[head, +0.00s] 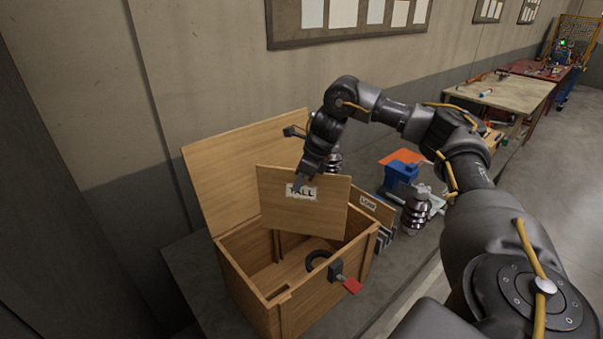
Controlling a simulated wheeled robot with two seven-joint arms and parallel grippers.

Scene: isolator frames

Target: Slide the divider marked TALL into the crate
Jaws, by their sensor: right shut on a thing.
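The divider marked TALL (306,218) is a flat wooden panel with a white label near its top. It stands tilted over the open wooden crate (247,286), its lower edge at or just above the crate's opening. I cannot tell whether it is in a slot. My right gripper (302,187) is shut on the divider's top edge, partly covering the label. The crate's lid (225,165) is open and leans back toward the wall. My left gripper is not in view.
A divider marked LOW (371,206) stands in a rack (384,239) right of the crate.

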